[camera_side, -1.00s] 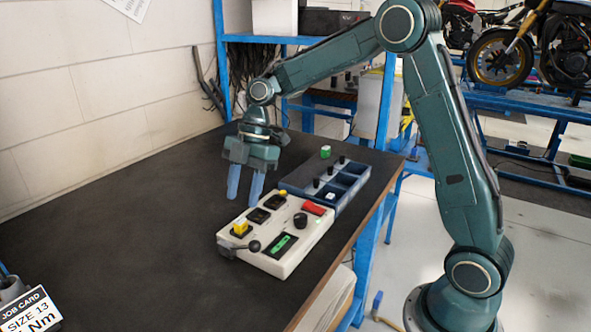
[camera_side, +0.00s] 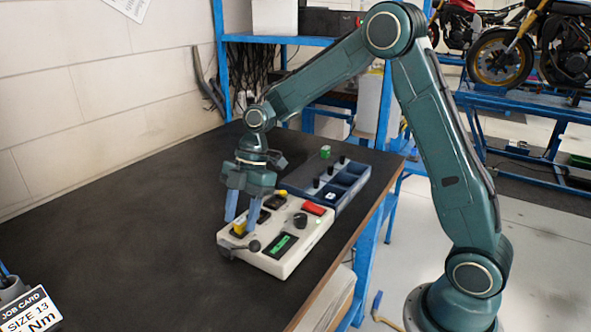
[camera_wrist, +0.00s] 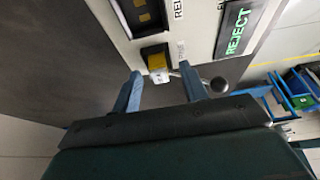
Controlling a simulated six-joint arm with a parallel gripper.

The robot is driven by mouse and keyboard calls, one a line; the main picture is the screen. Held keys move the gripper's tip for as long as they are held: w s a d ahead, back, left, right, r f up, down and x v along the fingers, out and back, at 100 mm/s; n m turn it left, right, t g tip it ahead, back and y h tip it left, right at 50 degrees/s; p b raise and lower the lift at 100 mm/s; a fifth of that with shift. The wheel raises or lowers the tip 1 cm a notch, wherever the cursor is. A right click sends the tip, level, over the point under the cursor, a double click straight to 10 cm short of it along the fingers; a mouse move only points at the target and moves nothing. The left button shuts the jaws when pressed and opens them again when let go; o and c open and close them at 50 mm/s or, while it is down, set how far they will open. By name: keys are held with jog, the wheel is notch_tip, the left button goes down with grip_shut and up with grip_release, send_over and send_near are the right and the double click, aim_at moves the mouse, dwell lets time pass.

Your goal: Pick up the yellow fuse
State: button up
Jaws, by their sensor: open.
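The yellow fuse (camera_side: 240,226) sits in a dark socket at the near left corner of the white test box (camera_side: 286,266). In the wrist view the fuse (camera_wrist: 157,63) lies just beyond and between my fingertips, with a pale end toward me. My gripper (camera_side: 241,228) is open over that corner, its blue fingers pointing down, one on either side of the fuse. In the side view the right finger hides part of the box top.
A black-knobbed lever (camera_side: 253,246) sticks out at the box's front edge, close to my right finger (camera_wrist: 194,82). The box also carries a green display (camera_side: 281,246), a black knob (camera_side: 300,219) and a red part (camera_side: 313,209). A blue-grey tray (camera_side: 338,191) stands behind it.

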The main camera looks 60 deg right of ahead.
aim_at(242, 218)
grip_shut()
jog(key=shift+r, duration=0.1)
dwell(0.3)
notch_tip(242, 218, up, 10)
dwell(0.7)
dwell(0.5)
